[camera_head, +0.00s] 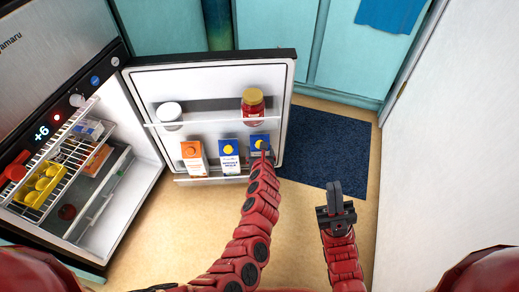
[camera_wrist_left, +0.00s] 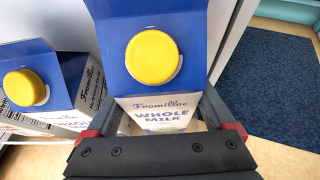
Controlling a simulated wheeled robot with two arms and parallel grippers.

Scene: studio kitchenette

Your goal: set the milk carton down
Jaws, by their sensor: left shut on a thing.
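The milk carton (camera_head: 258,141) is blue and white with a yellow cap, at the right end of the open fridge door's lower shelf (camera_head: 205,179). It fills the middle of the left wrist view (camera_wrist_left: 166,113), where "Whole Milk" shows on its front. My left gripper (camera_head: 262,157) is shut on it, one finger along each side. The carton looks upright; its base is hidden, so I cannot tell whether it touches the shelf. My right gripper (camera_head: 335,190) is empty, its fingers together, in front of the dark mat.
A dark blue mat (camera_head: 330,140) lies on the floor.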

